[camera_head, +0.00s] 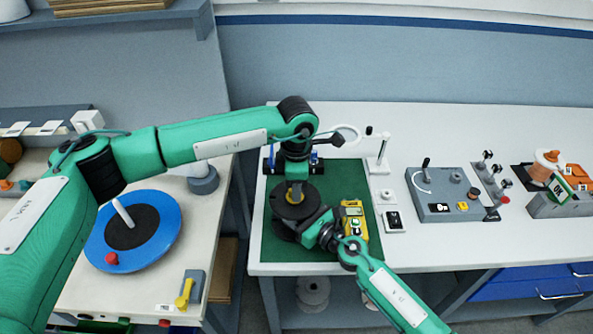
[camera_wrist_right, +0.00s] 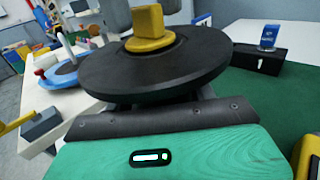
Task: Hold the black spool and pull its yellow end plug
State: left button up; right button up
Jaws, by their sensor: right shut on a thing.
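The black spool (camera_head: 297,207) stands on the green mat (camera_head: 354,178). Its wide top flange (camera_wrist_right: 160,68) fills the middle of the right wrist view. My right gripper (camera_head: 309,229) comes from the lower right and is shut on the spool below the flange; the flange hides the contact. My left gripper (camera_head: 294,178) points down just above the plug. In the right wrist view its grey fingers (camera_wrist_right: 145,15) stand apart at either side of the plug.
A yellow device (camera_head: 352,222) stands on the mat right of the spool. A magnifier (camera_head: 347,135) stands behind it. A grey control box (camera_head: 442,194) is further right. A blue disc (camera_head: 160,235) lies on the left table, across a gap.

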pick_arm(q)
jog(key=shift+f, duration=0.55)
grip_shut()
jog(key=shift+r, duration=1.65)
dwell(0.3)
jog(key=shift+r, duration=1.9)
pick_arm(e)
jog(key=shift+f, duration=0.1)
jog(key=o, duration=1.2)
jog(key=shift+c, duration=0.2)
